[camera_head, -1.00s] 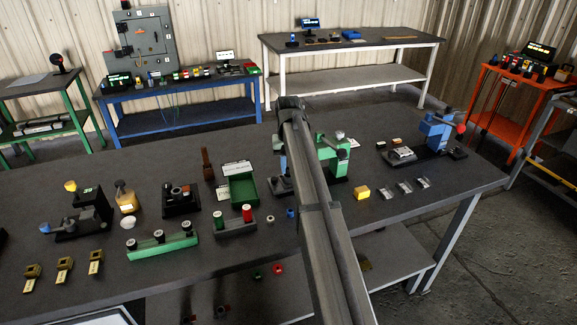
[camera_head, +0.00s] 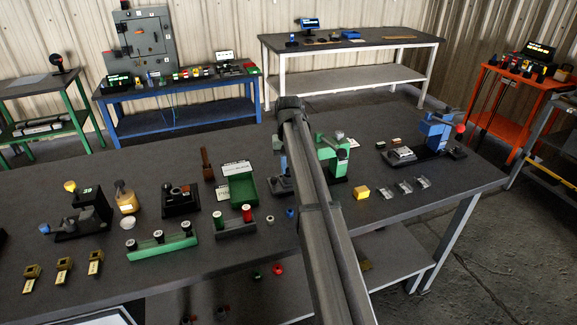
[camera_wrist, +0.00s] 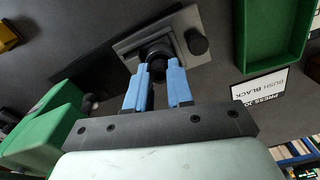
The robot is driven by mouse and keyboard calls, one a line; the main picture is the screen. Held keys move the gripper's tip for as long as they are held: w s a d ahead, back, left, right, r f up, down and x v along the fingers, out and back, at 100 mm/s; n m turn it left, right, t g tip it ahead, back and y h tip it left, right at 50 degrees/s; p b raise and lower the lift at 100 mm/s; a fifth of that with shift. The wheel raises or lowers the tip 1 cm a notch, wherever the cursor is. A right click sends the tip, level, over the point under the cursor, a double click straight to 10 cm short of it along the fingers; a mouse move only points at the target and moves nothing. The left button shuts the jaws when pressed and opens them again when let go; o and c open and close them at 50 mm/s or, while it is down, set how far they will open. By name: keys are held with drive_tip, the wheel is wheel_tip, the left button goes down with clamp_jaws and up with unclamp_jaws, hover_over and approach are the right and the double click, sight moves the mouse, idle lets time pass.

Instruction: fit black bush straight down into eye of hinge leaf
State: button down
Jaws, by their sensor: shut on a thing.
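My gripper (camera_wrist: 158,73) has blue fingers, shut on a small round black bush (camera_wrist: 157,69). The bush is right over the grey hinge leaf (camera_wrist: 183,22), a flat plate in the wrist view. A dark ring shows just beyond the bush, probably the leaf's eye, but the bush and fingertips cover part of it. I cannot tell whether the bush has entered the eye or is still above it. A dark round post (camera_wrist: 196,42) stands beside it on the plate. In the head view my arm hides most of the gripper and this spot.
A green tray (camera_wrist: 270,35) lies to the right in the wrist view, with a printed card (camera_wrist: 266,84) below it. A green press (camera_head: 335,152) stands close to the right of my arm in the head view. A green rack (camera_head: 160,246) stands at the front left.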

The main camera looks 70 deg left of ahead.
drive_tip(key=shift+f, duration=0.5)
drive_tip(key=shift+r, duration=0.15)
drive_tip(key=shift+r, duration=0.35)
drive_tip(key=shift+s, duration=0.1)
idle(0.8)
drive_tip(key=shift+f, duration=0.4)
idle(1.1)
drive_tip(key=shift+r, duration=0.2)
drive_tip(key=shift+r, duration=0.3)
